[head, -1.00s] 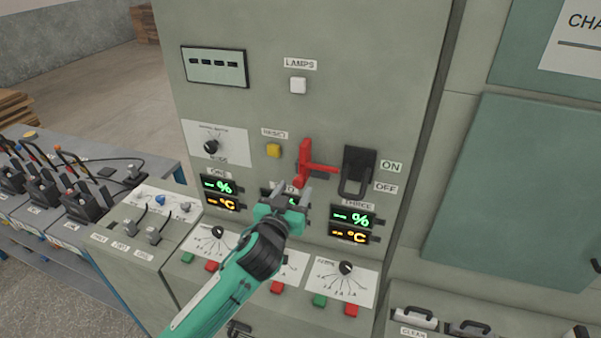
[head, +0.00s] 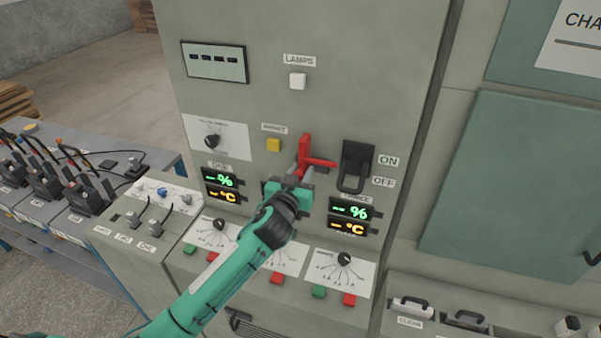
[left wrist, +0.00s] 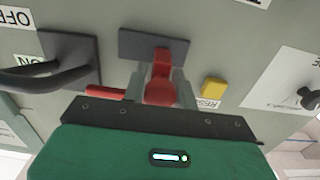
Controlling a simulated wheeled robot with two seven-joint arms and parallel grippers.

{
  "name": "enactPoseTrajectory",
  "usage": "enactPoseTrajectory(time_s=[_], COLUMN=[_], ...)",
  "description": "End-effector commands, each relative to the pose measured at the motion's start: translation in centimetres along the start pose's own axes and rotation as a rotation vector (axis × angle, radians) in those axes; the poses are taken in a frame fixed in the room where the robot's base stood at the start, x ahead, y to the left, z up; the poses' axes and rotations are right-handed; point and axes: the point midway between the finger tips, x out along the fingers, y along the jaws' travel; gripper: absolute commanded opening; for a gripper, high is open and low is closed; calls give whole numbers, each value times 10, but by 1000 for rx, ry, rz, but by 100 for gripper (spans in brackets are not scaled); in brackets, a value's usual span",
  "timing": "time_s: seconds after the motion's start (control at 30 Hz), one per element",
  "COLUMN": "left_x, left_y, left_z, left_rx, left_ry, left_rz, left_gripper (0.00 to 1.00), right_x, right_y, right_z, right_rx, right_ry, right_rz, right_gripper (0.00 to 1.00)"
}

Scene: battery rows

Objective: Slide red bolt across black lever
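The red bolt (head: 304,153) is on the grey cabinet front, its handle pointing down and out. Its short red bar reaches right and ends just left of the black lever (head: 356,168), not across it. The lever's loop handle hangs down by the OFF label. My left gripper (head: 294,184) is at the lower end of the bolt handle. In the left wrist view its fingers (left wrist: 160,92) stand on both sides of the bolt's red knob (left wrist: 160,91), very close to it; whether they press on it I cannot tell. My right gripper is not in view.
A yellow button (head: 273,145) is left of the bolt. Lit displays (head: 350,218), dials and small buttons lie below. A bench with black levers (head: 45,183) stands at the left.

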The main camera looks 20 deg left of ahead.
Motion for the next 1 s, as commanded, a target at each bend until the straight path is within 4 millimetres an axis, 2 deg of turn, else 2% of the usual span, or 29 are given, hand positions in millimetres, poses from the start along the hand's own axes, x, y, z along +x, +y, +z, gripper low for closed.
enactPoseTrajectory(time_s=[0.07, 0.27, 0.7, 1.0], left_x=[0, 0, 0, 0], left_y=[0, 5, 51, 55], left_z=[0, 1, 2, 0], left_rx=[0, -3, -3, -1], left_ry=[0, 0, 0, -1], left_rz=[0, 0, 1, 2], left_gripper=[0, 0, 0, 0], right_x=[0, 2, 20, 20], right_y=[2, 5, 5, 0], right_z=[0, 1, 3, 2], right_rx=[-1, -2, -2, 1], right_ry=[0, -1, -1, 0], right_rz=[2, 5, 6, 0], right_gripper=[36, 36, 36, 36])
